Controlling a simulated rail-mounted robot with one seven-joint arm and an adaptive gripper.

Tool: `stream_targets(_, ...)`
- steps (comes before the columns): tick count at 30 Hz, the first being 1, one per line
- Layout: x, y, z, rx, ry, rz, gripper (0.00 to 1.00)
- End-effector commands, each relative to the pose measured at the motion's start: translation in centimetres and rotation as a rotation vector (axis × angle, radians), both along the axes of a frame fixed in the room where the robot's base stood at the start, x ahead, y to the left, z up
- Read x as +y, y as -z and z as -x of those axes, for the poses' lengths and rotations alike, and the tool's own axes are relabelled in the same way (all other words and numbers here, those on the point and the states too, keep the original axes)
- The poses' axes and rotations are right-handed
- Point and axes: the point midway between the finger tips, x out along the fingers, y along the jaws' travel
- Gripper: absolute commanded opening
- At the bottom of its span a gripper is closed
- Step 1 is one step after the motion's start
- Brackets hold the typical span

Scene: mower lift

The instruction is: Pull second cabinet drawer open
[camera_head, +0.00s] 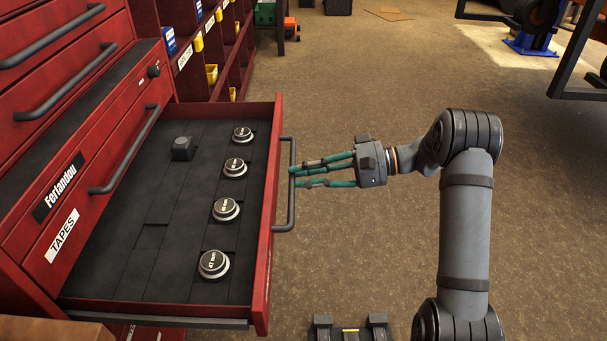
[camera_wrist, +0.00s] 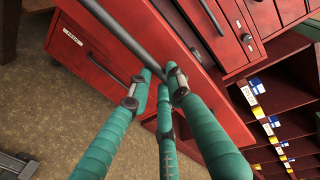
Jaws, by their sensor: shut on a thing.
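The red cabinet (camera_head: 25,255) stands at the left. One of its drawers (camera_head: 262,215) is pulled well out, showing a dark lined inside. Its dark bar handle (camera_head: 290,208) runs along the front face. The wrist view shows the teal fingers (camera_wrist: 160,90) at the handle bar (camera_wrist: 128,38) in front of the red drawer face. The exact finger contact is partly hidden.
In the open drawer lie several round metal weights (camera_head: 225,209) and a small dark block (camera_head: 182,148). Closed drawers with handles (camera_head: 65,80) are above and beside it. Red shelves (camera_head: 215,50) stand behind. The brown floor (camera_head: 340,260) right of the drawer is mostly clear.

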Motion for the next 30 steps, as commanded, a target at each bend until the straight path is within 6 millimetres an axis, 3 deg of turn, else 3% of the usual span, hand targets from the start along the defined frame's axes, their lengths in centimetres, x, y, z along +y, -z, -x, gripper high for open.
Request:
stream_targets(7,0.0,0.0,-0.1,-0.001,0.002,0.0,0.0)
stream_targets(8,0.0,0.0,-0.1,-0.001,0.002,0.0,0.2)
stream_targets(17,0.0,-0.1,0.0,-0.001,0.001,-0.001,0.38)
stream_targets(26,-0.1,-0.1,0.0,-0.001,0.001,-0.001,0.38)
stream_targets(30,-1.5,-0.3,-0.2,-0.002,0.005,-0.001,0.38)
